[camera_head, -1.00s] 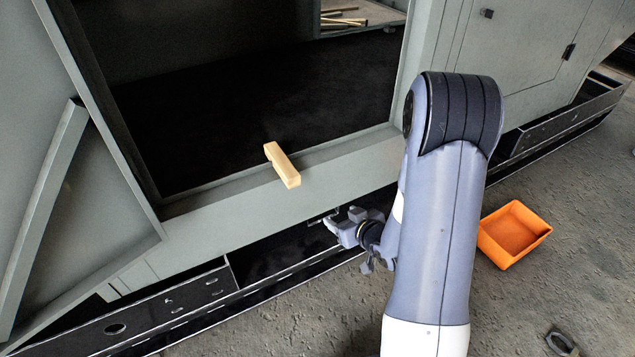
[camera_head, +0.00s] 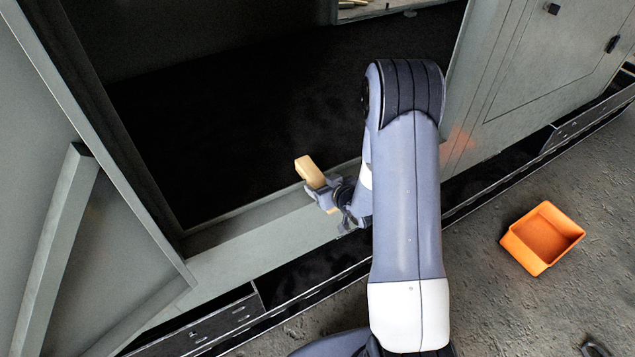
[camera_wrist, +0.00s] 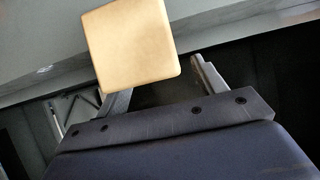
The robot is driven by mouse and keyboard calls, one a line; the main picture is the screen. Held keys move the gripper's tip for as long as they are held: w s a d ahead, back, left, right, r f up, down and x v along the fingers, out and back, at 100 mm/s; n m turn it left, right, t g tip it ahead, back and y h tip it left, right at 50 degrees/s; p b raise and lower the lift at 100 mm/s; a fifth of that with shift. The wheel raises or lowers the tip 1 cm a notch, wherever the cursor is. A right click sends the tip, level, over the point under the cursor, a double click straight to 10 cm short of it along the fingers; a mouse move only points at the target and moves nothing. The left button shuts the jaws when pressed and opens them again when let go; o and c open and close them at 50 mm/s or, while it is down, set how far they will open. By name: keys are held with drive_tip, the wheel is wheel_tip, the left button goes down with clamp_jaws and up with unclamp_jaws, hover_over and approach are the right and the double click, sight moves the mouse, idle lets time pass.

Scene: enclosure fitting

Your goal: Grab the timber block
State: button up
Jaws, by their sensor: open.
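The timber block (camera_head: 310,171) is a pale wooden bar lying across the sill of the grey enclosure's opening. In the wrist view its light face (camera_wrist: 130,45) is at the top, beyond the fingers and a little left of the middle between them. My gripper (camera_head: 325,191) is at the near end of the block, and in the head view it overlaps the block. The wrist view shows the two fingers (camera_wrist: 155,90) spread apart. Whether a finger touches the block I cannot tell.
The grey enclosure sill (camera_head: 270,244) runs beneath the block, with a dark open interior behind. A door panel (camera_head: 95,220) stands at the left. An orange bin (camera_head: 543,238) sits on the ground at the right. Open ground lies around the bin.

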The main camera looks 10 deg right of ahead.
sight(306, 167)
drive_tip(key=shift+x, duration=1.2)
drive_tip(key=shift+c, duration=0.6)
drive_tip(key=c, duration=1.1)
